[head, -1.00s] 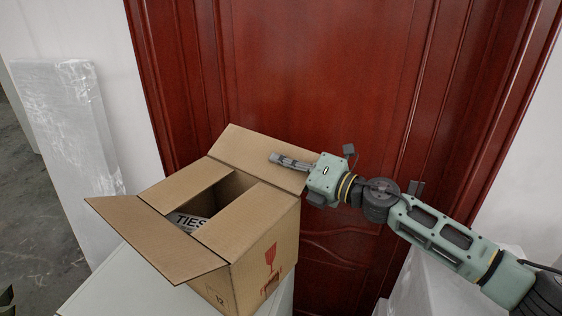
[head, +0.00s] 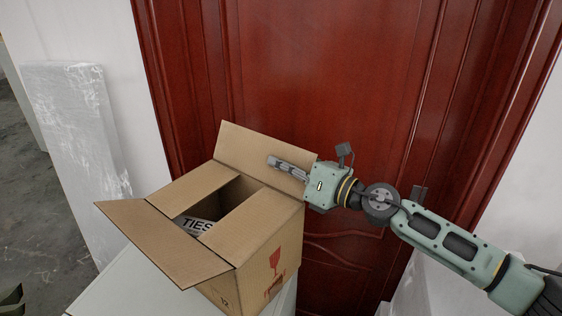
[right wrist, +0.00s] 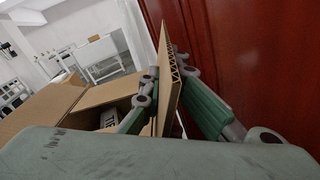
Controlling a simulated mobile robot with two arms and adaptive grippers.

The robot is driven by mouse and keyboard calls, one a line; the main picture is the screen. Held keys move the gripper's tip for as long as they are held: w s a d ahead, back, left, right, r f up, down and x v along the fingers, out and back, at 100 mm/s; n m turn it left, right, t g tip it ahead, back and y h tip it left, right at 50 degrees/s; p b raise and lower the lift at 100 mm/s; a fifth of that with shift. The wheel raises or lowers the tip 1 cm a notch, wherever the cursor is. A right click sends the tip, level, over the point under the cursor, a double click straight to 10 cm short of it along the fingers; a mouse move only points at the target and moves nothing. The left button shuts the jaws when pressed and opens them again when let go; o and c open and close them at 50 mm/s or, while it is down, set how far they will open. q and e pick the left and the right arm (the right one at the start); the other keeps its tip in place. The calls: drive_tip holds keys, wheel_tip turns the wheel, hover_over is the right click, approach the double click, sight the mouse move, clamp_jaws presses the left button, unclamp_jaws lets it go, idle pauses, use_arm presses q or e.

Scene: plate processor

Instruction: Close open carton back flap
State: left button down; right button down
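The open brown carton (head: 281,238) stands on a white surface in the head view. Its back flap (head: 238,146) stands up at a tilt along the far rim. My right gripper (head: 287,166) reaches in from the right, one finger in front of this flap. In the right wrist view the flap (right wrist: 169,88) shows edge-on between the two fingers, which close in on it from both sides near their tips. The two side flaps (head: 188,188) lie folded inward, leaving a gap. The front flap (head: 160,243) sticks outward toward me. My left gripper is not visible.
A printed item (head: 197,227) lies inside the carton. A red door (head: 330,80) stands close behind the carton and the right arm. A white support (head: 120,285) carries the carton. A wrapped white panel (head: 75,150) leans at the left.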

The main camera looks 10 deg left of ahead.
idle(0.3)
drive_tip(key=c, duration=2)
unclamp_jaws()
drive_tip(key=shift+s, duration=0.1)
drive_tip(key=v, duration=1.2)
